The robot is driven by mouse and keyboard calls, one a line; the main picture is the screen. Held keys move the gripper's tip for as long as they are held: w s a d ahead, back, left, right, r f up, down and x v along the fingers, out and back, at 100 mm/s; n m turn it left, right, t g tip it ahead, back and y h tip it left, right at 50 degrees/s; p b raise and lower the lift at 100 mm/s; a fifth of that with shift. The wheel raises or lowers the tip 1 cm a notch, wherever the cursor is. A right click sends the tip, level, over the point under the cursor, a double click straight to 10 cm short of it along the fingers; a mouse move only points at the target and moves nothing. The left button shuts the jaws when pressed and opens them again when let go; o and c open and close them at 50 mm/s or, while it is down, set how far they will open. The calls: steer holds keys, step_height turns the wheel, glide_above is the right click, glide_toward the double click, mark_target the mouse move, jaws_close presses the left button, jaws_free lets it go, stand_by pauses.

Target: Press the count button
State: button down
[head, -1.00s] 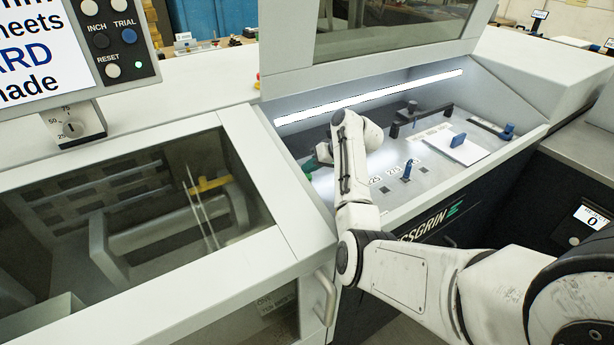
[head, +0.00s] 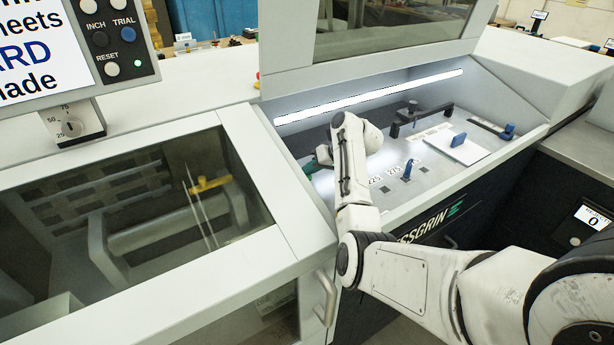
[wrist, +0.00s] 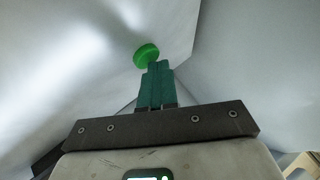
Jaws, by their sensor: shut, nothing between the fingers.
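My gripper (wrist: 155,68) is shut, with its green fingers together and nothing between them. In the wrist view its tips are at a round green button-like knob (wrist: 145,53); I cannot tell whether they touch it or stop just short. In the head view my gripper (head: 312,166) reaches into the lit bay at the left inner wall, and my arm hides part of that area. A counter display (head: 588,217) at the right reads 0. A small pale round button (head: 574,241) sits below it. No legible label marks either as the count button.
The lit bay holds a bed (head: 400,195) with blue knobs and a white sheet stack (head: 458,149). A glass-topped cover (head: 130,215) is on the left. A control panel (head: 112,40) with INCH, TRIAL and RESET buttons is at the upper left.

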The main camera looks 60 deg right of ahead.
mark_target(311, 177)
stand_by(0.4)
steer(key=shift+r+p, duration=0.85)
steer(key=shift+r, duration=0.1)
step_height(311, 177, up, 5)
steer(key=p, duration=0.4)
stand_by(0.8)
